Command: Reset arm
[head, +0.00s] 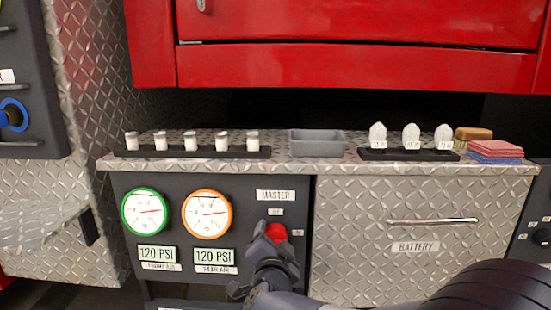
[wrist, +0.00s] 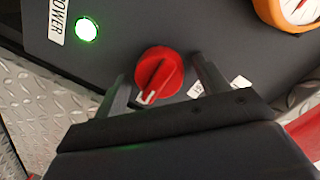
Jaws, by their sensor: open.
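My gripper (head: 268,238) is in front of the dark panel with the gauges, at the red rotary knob (head: 277,231) below the MASTER label (head: 276,195). In the wrist view my gripper (wrist: 160,85) is open, with one finger on each side of the red knob (wrist: 158,74). A gap shows between the fingers and the knob, and nothing is held. The knob has a white pointer mark. In the head view my gripper hides part of the knob.
A green light (wrist: 86,30) is lit beside a POWER label (wrist: 58,20). A green-rimmed gauge (head: 145,211) and an orange-rimmed gauge (head: 207,213) are left of the knob. The BATTERY drawer (head: 370,270) with its handle is right. A grey bin (head: 316,144) stands on the counter.

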